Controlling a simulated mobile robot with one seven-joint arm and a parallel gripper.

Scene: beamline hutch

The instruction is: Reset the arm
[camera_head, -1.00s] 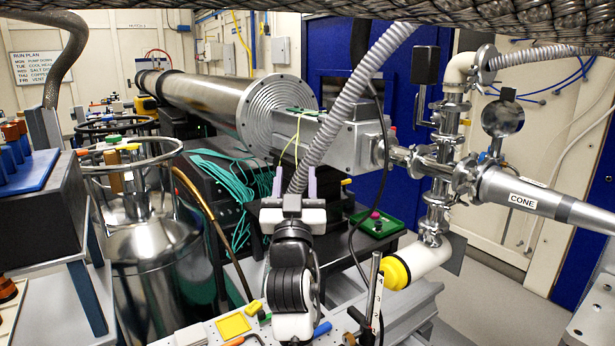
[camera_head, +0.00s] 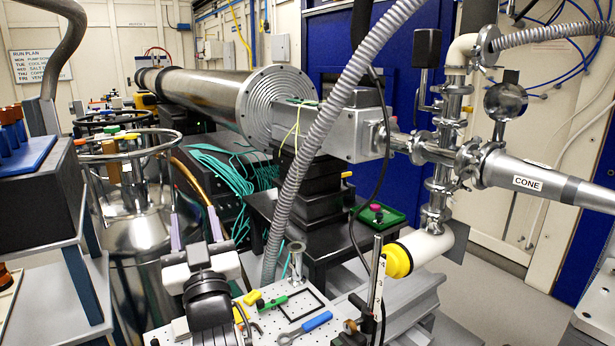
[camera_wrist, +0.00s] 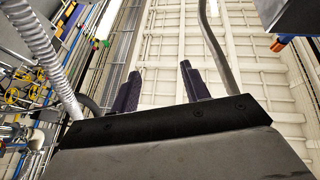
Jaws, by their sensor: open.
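My gripper (camera_head: 194,230) is in the lower left middle of the head view, its two pale purple fingers pointing up and apart. It is open with nothing between the fingers. It stands in front of the steel dewar (camera_head: 135,240) and left of the grey corrugated hose (camera_head: 305,160). In the wrist view my gripper's dark fingers (camera_wrist: 158,88) stand apart against the panelled wall or ceiling. The corrugated hose (camera_wrist: 48,55) passes at the left of that view.
A perforated board (camera_head: 270,335) with a blue-handled wrench (camera_head: 305,328) and other tools lies right of my arm. A green tray (camera_head: 378,217) sits behind it. A yellow-ended white pipe (camera_head: 415,254) and the cone tube (camera_head: 540,187) are at right. A dark cart (camera_head: 35,200) stands left.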

